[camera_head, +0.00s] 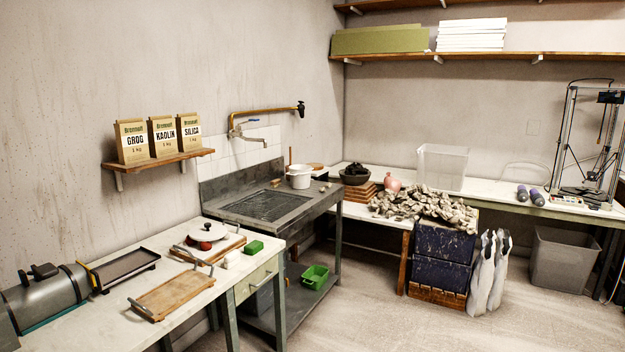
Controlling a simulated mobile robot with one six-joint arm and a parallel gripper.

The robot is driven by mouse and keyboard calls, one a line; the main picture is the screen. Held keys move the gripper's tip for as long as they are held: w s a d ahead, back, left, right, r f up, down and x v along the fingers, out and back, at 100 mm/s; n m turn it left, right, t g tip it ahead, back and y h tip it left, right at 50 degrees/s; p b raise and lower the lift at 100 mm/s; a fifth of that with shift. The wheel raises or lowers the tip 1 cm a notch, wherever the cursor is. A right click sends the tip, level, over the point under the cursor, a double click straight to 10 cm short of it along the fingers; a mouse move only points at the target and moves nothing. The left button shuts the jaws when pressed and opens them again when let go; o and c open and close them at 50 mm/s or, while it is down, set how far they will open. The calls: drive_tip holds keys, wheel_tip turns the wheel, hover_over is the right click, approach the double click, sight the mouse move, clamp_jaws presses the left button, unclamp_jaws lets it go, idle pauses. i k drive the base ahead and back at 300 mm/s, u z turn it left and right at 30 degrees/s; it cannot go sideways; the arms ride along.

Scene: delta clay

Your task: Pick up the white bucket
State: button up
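The white bucket (299,177) stands upright at the back right part of the grey sink unit (266,205), near the wall. It is small in the view, and its rim and upper side show. I cannot see whether anything is inside it. My gripper is not in view.
A dark bowl (354,176) stands right of the bucket. The floor (440,328) at lower right is clear.

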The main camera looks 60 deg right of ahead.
sight(299, 174)
drive_tip(key=u, duration=0.75)
drive_tip(key=k, duration=0.1)
drive_tip(key=z, duration=2.45)
drive_tip(key=k, duration=0.9)
drive_tip(key=u, duration=0.15)
drive_tip(key=i, duration=0.7)
drive_tip(key=z, duration=0.05)
